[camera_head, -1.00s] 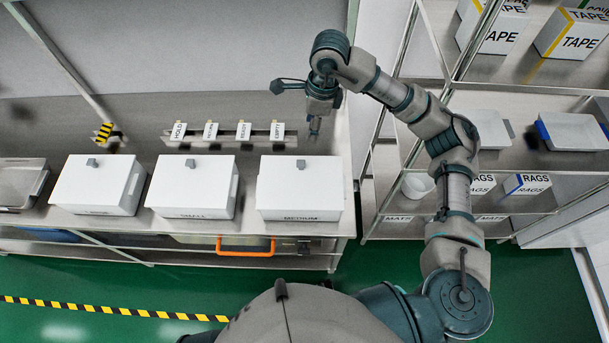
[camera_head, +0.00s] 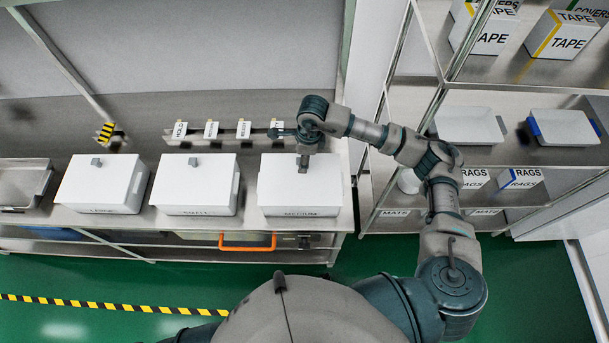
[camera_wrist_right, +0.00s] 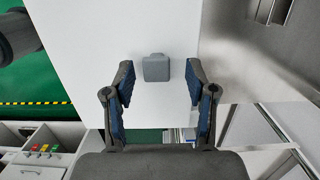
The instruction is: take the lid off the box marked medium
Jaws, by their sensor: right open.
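The box marked medium (camera_head: 300,196) is white and stands on the bench, the rightmost of three lidded boxes. Its flat white lid (camera_head: 275,175) is on. In the right wrist view the lid (camera_wrist_right: 85,40) carries a small grey block handle (camera_wrist_right: 156,69). My right gripper (camera_head: 303,163) is over this lid and hides the handle in the head view. In the wrist view the right gripper (camera_wrist_right: 158,72) is open, one finger on each side of the handle, with gaps on both sides. My left gripper is not in view.
The box marked small (camera_head: 197,185) and another lidded box (camera_head: 103,184) stand to the left, with a grey tray (camera_head: 22,185) beyond. Behind is a rack of label cards (camera_head: 226,131). Shelving with bins (camera_head: 470,126) stands to the right.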

